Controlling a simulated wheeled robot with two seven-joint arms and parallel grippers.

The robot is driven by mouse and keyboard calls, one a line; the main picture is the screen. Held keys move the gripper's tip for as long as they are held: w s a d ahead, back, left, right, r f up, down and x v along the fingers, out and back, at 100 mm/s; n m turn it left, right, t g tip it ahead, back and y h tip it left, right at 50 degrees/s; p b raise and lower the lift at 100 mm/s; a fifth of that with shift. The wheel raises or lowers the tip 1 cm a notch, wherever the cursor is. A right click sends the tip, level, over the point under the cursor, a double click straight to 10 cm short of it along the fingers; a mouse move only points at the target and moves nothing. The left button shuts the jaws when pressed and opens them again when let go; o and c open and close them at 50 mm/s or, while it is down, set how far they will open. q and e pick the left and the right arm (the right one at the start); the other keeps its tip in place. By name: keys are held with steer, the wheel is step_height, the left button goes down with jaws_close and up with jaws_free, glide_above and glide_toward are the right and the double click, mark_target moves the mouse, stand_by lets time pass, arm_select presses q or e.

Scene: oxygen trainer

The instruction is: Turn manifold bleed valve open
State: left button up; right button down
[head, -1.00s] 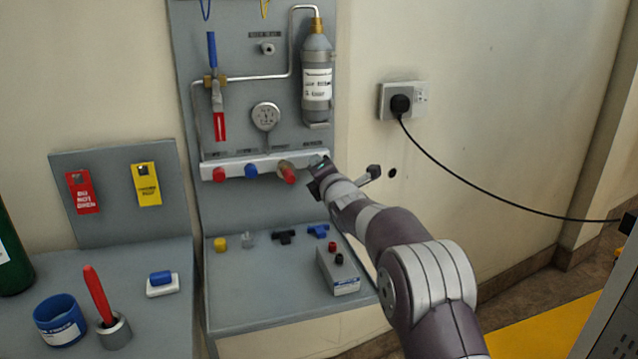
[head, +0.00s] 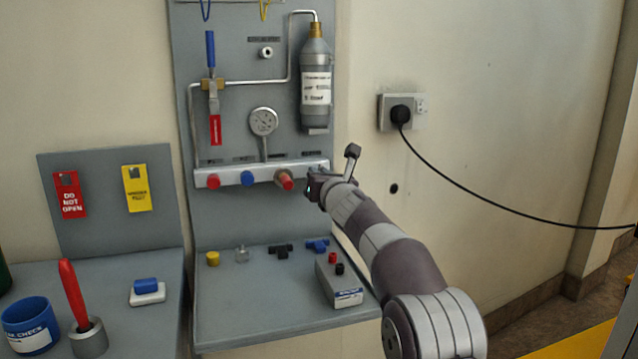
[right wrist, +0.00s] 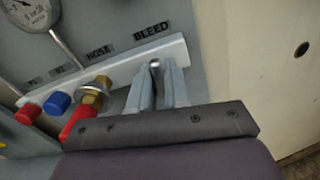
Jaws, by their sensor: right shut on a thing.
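The white manifold bar (head: 265,172) runs across the lower part of the grey panel; it also shows in the right wrist view (right wrist: 120,68). At its right end, under the label BLEED (right wrist: 151,31), is the bleed valve (right wrist: 155,64), of which only a small rounded metal tip shows between my fingers. My right gripper (head: 314,186) is at this end of the bar. In the right wrist view its two grey fingers (right wrist: 157,82) stand on either side of the valve, shut on it. The gripper hides the valve in the head view. My left gripper is out of view.
The red-handled hose valve (right wrist: 84,112) sits close left of my fingers. Further left are a blue knob (head: 247,178) and a red knob (head: 213,181). A gauge (head: 263,122) and a grey bottle (head: 316,85) are above. A grey box (head: 338,282) stands on the shelf below.

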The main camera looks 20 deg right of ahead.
steer(key=shift+f+n, duration=0.15)
steer(key=shift+n, duration=0.75)
steer(key=c, duration=1.2)
jaws_free()
steer(key=shift+s+b, duration=0.1)
steer(key=shift+b, duration=0.25)
steer(key=s+b, duration=0.1)
steer(key=s, duration=0.3)
steer(key=s+b, duration=0.1)
steer(key=s, duration=0.3)
steer(key=s+b, duration=0.2)
steer(key=s, duration=0.2)
steer(key=shift+s+d, duration=0.25)
